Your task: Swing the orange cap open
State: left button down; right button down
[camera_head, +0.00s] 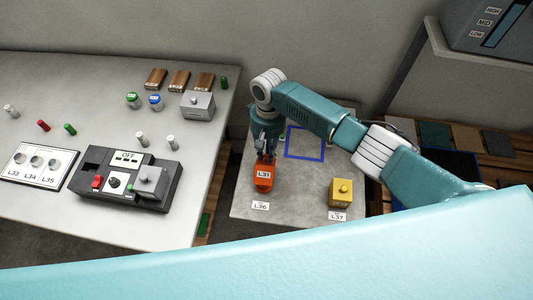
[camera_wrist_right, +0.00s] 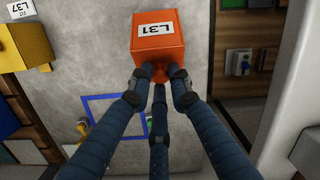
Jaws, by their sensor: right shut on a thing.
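The orange cap (camera_head: 263,178), labelled L31, is on the grey table near the L36 tag. It also shows in the right wrist view (camera_wrist_right: 160,48) at the top, its label facing the camera. My right gripper (camera_head: 266,156) reaches down to its far side. In the right wrist view the gripper (camera_wrist_right: 160,78) has its dark fingers closed around a small orange part at the cap's edge. What lies under the cap is hidden. My left gripper is not in view.
A yellow box (camera_head: 341,192) stands to the right by the L37 tag. A blue square outline (camera_head: 305,143) marks the table behind. A white table (camera_head: 60,110) at left holds a control box (camera_head: 125,180), small cylinders and wooden blocks.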

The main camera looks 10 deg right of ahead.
jog(key=shift+w+d+f, duration=0.1)
jog(key=shift+d+f, duration=0.05)
jog(key=shift+f, duration=0.05)
jog(key=c, duration=1.7)
grip_release()
jog(key=shift+c, duration=0.2)
jog(key=shift+o, duration=0.4)
jog(key=shift+w+f, duration=0.1)
jog(key=shift+w, duration=0.1)
jog(key=shift+r, duration=0.45)
notch_tip(320, 180, up, 11)
jog(key=w, duration=0.1)
jog(key=shift+w+d, duration=0.2)
jog(key=shift+w, duration=0.05)
jog(key=shift+f, duration=0.1)
